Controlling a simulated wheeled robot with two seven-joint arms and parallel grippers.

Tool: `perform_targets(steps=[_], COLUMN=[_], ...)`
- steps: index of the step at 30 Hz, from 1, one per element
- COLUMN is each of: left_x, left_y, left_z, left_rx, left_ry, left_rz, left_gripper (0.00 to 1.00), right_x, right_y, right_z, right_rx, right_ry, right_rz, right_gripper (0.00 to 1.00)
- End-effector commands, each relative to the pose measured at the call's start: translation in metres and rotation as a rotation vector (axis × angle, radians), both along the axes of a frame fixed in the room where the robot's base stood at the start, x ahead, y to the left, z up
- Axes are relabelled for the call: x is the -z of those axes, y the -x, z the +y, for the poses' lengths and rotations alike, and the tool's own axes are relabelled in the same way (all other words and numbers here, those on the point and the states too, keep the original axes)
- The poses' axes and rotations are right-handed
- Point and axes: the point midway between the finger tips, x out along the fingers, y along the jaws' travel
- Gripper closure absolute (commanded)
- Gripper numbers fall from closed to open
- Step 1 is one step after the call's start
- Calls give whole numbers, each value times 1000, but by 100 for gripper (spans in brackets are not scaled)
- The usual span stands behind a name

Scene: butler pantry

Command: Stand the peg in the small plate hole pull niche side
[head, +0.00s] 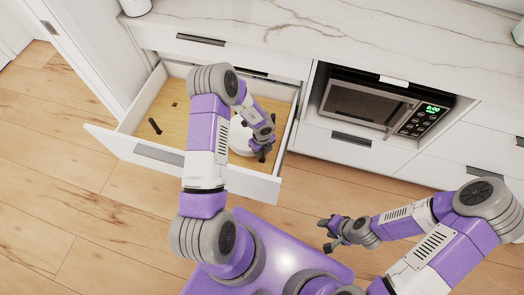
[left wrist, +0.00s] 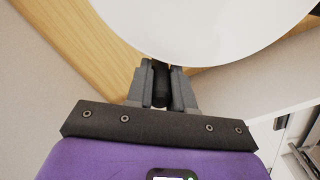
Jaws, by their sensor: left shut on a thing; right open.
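In the head view, an open drawer holds a pale wooden board (head: 183,90). A dark peg (head: 155,126) stands in the board's left part. A small dark square spot (head: 174,104), apparently a hole, is bare behind it. A round white plate or plate stack (head: 238,138) sits at the drawer's right, partly hidden by my left arm. My left gripper (head: 263,153) is over the drawer's right part. In the left wrist view it is shut on a black peg (left wrist: 160,84), right by the white plate (left wrist: 205,25). My right gripper (head: 327,233) is open and empty, outside the drawer.
The drawer front (head: 155,155) and side walls enclose the board. A marble counter (head: 290,30) lies above. A microwave (head: 365,105) sits in the niche to the right of the drawer. The wooden floor in front of the cabinets is clear around me.

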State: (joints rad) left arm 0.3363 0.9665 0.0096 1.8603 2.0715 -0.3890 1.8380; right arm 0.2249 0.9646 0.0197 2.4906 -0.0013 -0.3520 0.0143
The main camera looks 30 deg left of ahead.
Motion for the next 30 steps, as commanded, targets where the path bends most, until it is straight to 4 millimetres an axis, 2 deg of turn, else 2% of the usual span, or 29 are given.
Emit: perform_targets(steps=[7, 8, 12, 20, 23, 26, 30], left_x=[4, 3, 3, 2, -4, -18, -49], left_y=[0, 0, 0, 0, 0, 0, -1], left_z=[0, 0, 0, 0, 0, 0, 1], left_rx=[0, 0, 0, 0, 0, -1, -2], left_ry=[1, 1, 1, 0, 0, 0, 0], left_rz=[1, 1, 1, 0, -1, -1, -2], left_gripper=[100, 73, 52, 52, 52, 52, 52], right_x=[2, 1, 1, 1, -2, -9, -21], right_y=[0, 0, 0, 0, 0, 0, 0], right_z=[0, 0, 0, 0, 0, 0, 0], right_rx=[0, 0, 0, 0, 0, 0, 0], right_ry=[0, 0, 0, 0, 0, 0, 0], right_rz=[0, 0, 0, 0, 0, 0, 0], right_gripper=[55, 55, 55, 55, 55, 55, 55])
